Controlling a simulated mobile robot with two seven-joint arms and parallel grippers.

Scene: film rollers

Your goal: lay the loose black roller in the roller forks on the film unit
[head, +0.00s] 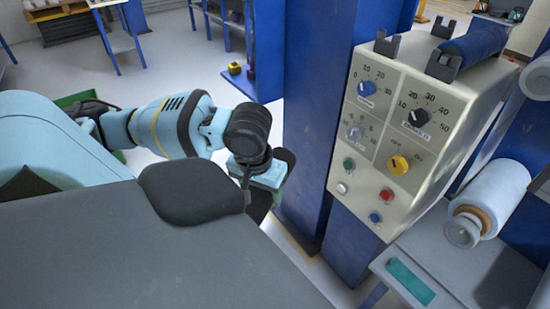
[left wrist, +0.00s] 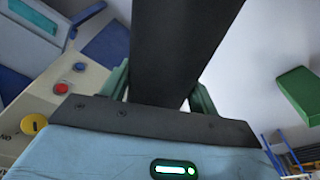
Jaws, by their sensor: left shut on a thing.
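The film unit (head: 400,130) is a cream box with knobs and buttons, at the right of the head view. My left gripper (head: 265,180) is left of the unit, lower than the forks. In the left wrist view its green fingers (left wrist: 160,92) are shut on the black roller (left wrist: 182,40), which stretches away from the jaws. In the head view the roller (head: 285,158) is mostly hidden behind the gripper. My right gripper is out of view.
A blue column (head: 325,130) stands between my left gripper and the unit. A large white film roll (head: 495,195) and a grey shelf (head: 445,250) are at the lower right. Open floor lies behind my arm.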

